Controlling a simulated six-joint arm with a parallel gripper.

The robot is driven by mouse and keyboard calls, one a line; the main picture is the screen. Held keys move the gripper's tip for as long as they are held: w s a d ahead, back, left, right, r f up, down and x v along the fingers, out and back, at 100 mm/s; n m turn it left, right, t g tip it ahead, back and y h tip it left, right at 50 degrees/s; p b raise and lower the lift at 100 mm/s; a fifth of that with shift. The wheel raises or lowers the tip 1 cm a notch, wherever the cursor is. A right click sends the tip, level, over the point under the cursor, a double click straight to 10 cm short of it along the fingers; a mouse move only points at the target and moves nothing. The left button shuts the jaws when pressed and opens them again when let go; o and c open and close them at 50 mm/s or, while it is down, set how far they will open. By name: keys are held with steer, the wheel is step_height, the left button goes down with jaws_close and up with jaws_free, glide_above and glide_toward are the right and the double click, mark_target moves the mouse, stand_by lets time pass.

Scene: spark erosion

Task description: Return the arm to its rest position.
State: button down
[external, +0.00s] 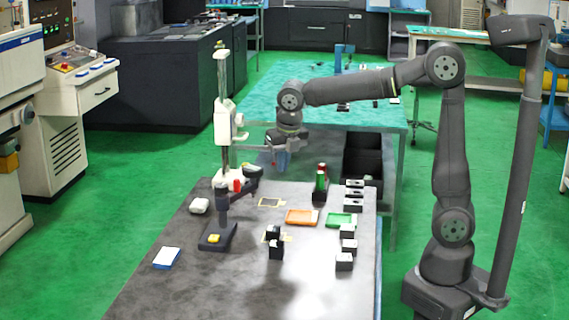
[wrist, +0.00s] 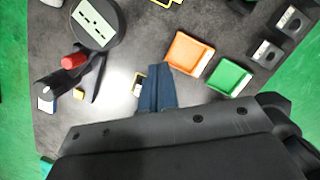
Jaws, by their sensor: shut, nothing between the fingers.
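My gripper (external: 282,160) hangs from my arm above the back part of the grey table (external: 175,262), pointing down. In the wrist view its two blue fingers (wrist: 155,88) are together with nothing between them. The fingers are apart from the things on the table. In the wrist view they cover part of a yellow-outlined square (wrist: 137,84) on the tabletop.
A tall white-and-black stand (external: 222,125) rises left of my gripper. An orange tray (external: 302,217) and a green tray (external: 341,220) lie on the table. Several dark blocks (external: 344,262) stand at the right.

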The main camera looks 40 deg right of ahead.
steer(key=shift+w+a+f, duration=0.35)
steer(key=shift+w, duration=0.35)
steer(key=shift+w+a+f, duration=0.3)
steer(key=shift+w+a, duration=0.05)
steer(key=shift+w, duration=0.3)
steer(key=shift+w+a+f, duration=0.35)
steer(key=shift+w, duration=0.35)
